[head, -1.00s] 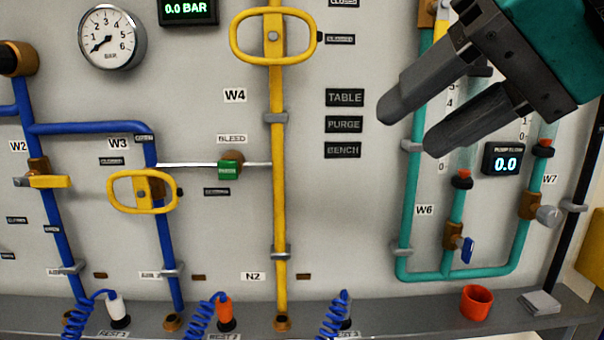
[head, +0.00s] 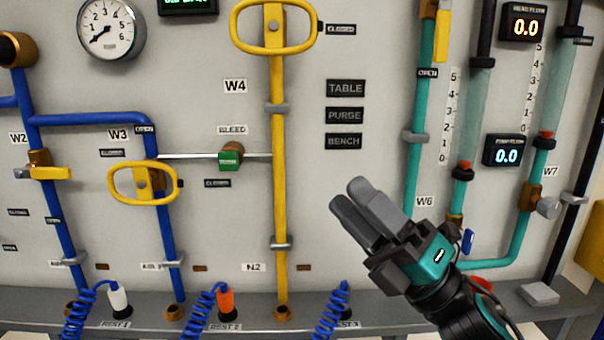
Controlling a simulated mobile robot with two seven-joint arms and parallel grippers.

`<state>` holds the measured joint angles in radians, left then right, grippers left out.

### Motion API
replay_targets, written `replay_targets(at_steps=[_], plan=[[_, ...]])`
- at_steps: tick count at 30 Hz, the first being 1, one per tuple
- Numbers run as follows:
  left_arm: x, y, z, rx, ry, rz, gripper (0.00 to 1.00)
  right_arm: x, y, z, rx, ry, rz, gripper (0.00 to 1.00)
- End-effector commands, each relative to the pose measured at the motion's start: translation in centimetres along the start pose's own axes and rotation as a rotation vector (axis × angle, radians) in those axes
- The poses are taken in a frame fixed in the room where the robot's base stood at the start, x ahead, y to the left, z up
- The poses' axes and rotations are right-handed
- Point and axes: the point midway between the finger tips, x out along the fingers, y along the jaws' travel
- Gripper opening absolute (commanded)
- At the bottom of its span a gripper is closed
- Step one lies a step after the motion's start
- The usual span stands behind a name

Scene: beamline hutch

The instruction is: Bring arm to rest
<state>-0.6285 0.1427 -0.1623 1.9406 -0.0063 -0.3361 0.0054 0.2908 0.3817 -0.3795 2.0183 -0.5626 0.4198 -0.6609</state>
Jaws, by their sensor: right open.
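My right gripper (head: 358,203) is in the lower right of the head view, in front of the panel. Its two grey fingers point up and to the left, and it is open with nothing seen between them. It is apart from the yellow pipe (head: 279,180) to its left. My right arm comes in from the bottom edge and hides part of the teal pipework (head: 410,170) and most of a red cup (head: 482,283). My left gripper is not in view.
Yellow oval handles (head: 272,49) (head: 143,205) stand out from the panel, with a green valve (head: 229,160) between. Blue coiled hoses (head: 201,311) stand on the grey shelf (head: 385,308). A white-grey block (head: 539,294) lies at right.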

Motion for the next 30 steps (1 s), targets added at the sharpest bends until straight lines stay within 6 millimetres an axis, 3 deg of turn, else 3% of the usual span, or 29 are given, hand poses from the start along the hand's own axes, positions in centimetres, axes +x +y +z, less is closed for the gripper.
replay_targets(at_steps=[1,5,9,13,18,21,24,30], plan=[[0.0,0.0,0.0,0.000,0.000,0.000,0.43,-2.2,-2.6,0.3,0.148,-0.107,-0.069,0.47],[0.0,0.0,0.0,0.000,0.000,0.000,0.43,-8.6,-8.7,0.5,0.507,-0.388,-0.222,0.47],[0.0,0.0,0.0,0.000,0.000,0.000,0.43,-17.2,-14.6,-1.7,0.863,-0.715,-0.372,0.47],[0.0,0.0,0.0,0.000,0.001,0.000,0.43,-25.6,-18.1,-5.7,1.137,-1.016,-0.483,0.47],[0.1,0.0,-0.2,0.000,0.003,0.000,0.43,-34.6,-19.8,-11.8,1.391,-1.361,-0.580,0.47],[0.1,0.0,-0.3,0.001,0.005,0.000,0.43,-37.9,-19.8,-14.5,1.476,-1.499,-0.610,0.47],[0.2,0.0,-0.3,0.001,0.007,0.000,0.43,-39.8,-19.6,-16.1,1.521,-1.581,-0.625,0.47],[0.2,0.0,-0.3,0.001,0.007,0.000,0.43,-40.4,-19.5,-16.7,1.539,-1.613,-0.629,0.47]])
